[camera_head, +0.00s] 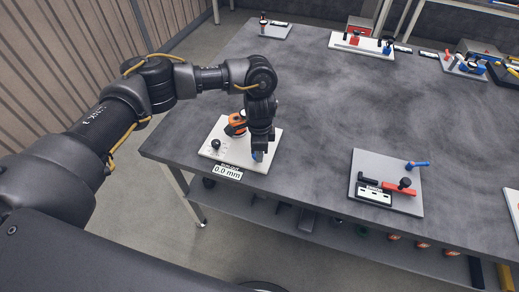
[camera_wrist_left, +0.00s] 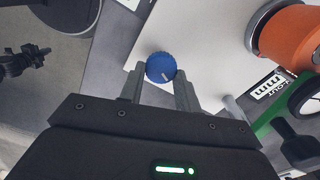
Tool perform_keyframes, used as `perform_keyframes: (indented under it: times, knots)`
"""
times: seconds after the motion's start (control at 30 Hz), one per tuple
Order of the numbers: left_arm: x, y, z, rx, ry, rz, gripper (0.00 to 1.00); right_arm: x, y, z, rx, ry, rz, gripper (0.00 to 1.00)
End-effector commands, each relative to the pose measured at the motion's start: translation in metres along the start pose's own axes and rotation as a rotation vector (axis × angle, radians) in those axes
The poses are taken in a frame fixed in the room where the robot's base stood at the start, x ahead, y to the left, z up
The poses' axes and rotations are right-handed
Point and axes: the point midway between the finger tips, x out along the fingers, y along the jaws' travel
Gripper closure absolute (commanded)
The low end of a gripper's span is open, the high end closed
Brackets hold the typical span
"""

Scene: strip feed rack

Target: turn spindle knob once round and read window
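The blue spindle knob (camera_head: 257,156) is at the front right corner of a white plate (camera_head: 230,152). My left gripper (camera_head: 259,146) is above the knob, pointing down. In the wrist view its fingers (camera_wrist_left: 159,82) stand apart on either side of the knob's near edge, with small gaps, and hold nothing. My right gripper is out of view.
An orange part (camera_head: 236,124) stands beside my gripper on the plate, also large in the wrist view (camera_wrist_left: 289,38). A black ball knob (camera_head: 216,144) is at the plate's left. A grey board (camera_head: 386,170) with red and blue handles lies right. Table between is clear.

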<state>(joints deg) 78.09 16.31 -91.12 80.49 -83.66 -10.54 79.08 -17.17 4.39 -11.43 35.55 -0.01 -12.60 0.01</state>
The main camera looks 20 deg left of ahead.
Motion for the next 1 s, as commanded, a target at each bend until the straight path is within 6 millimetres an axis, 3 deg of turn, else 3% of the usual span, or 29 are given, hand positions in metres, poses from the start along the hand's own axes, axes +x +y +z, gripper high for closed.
perform_keyframes:
  times: [0.03, 0.17, 0.53, 1.0]
  knots:
    - [-0.001, -0.001, 0.000, 0.000, 0.001, -0.003, 0.61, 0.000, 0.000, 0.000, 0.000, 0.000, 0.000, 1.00]
    - [-0.001, -0.001, 0.000, 0.000, 0.001, -0.001, 0.46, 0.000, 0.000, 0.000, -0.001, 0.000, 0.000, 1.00]
    - [-0.008, -0.001, -0.001, 0.001, 0.002, -0.002, 0.46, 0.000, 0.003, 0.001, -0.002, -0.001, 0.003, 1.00]
    - [-0.091, -0.001, -0.001, 0.001, 0.001, -0.004, 0.46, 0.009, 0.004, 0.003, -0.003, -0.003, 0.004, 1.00]
